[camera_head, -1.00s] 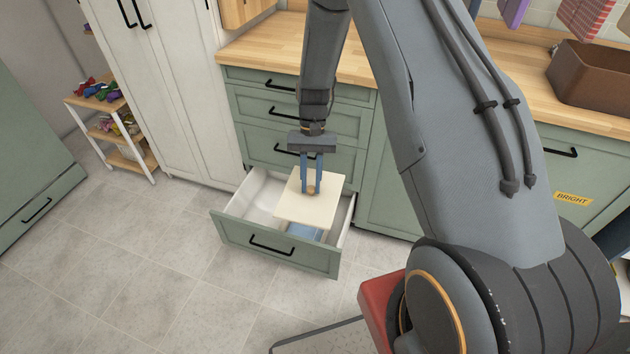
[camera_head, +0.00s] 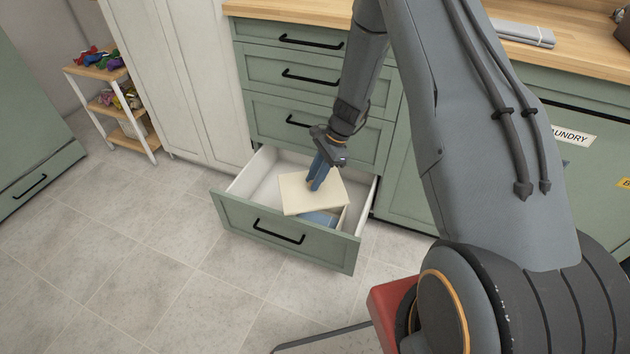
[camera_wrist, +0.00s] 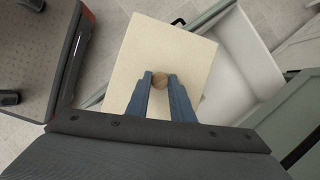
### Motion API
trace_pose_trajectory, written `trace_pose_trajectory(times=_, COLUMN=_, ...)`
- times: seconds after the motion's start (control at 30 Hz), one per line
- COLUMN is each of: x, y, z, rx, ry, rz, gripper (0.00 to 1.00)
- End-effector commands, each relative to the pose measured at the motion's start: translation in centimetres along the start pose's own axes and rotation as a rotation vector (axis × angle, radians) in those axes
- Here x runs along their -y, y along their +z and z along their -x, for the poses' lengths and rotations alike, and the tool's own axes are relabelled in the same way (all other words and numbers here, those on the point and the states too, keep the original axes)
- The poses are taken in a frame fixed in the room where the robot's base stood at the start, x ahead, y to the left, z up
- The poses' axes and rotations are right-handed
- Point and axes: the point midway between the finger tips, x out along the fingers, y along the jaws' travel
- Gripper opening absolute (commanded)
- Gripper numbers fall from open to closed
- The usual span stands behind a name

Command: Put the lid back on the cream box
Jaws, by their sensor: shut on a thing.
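The cream lid (camera_head: 300,197) is a flat square board with a small round wooden knob (camera_wrist: 160,81) in its middle. My gripper (camera_head: 314,186) has its blue fingers on either side of the knob and is shut on it. The lid is over the open bottom drawer (camera_head: 280,237), tilted a little. Under the lid, a light-walled box (camera_head: 342,220) with something blue (camera_head: 318,218) inside shows in part. The rest of the box is hidden by the lid. I cannot tell whether the lid touches the box.
The drawer's left part (camera_head: 262,180) is empty. Shut drawers stand above it, below a wooden counter (camera_head: 290,10). A small shelf (camera_head: 112,108) with colourful items stands at the left. The tiled floor in front is clear.

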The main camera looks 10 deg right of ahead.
Motion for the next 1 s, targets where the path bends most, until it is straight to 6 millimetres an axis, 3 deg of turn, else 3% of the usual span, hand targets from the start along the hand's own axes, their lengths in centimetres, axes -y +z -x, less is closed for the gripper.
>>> trace_pose_trajectory(times=0.03, x=0.7, y=-1.1, z=-1.6, rx=0.001, ry=-0.02, rz=-0.049, gripper=0.0)
trace_pose_trajectory(times=0.1, x=1.4, y=-2.1, z=-2.8, rx=0.001, ry=-0.051, rz=-0.116, gripper=0.0)
trace_pose_trajectory(times=0.4, x=4.3, y=-6.6, z=-7.4, rx=0.001, ry=-0.173, rz=-0.394, gripper=0.0)
trace_pose_trajectory(times=0.63, x=5.3, y=-8.7, z=-9.2, rx=-0.002, ry=-0.226, rz=-0.52, gripper=0.0)
trace_pose_trajectory(times=1.0, x=5.5, y=-9.4, z=-10.2, rx=-0.002, ry=-0.238, rz=-0.55, gripper=0.0)
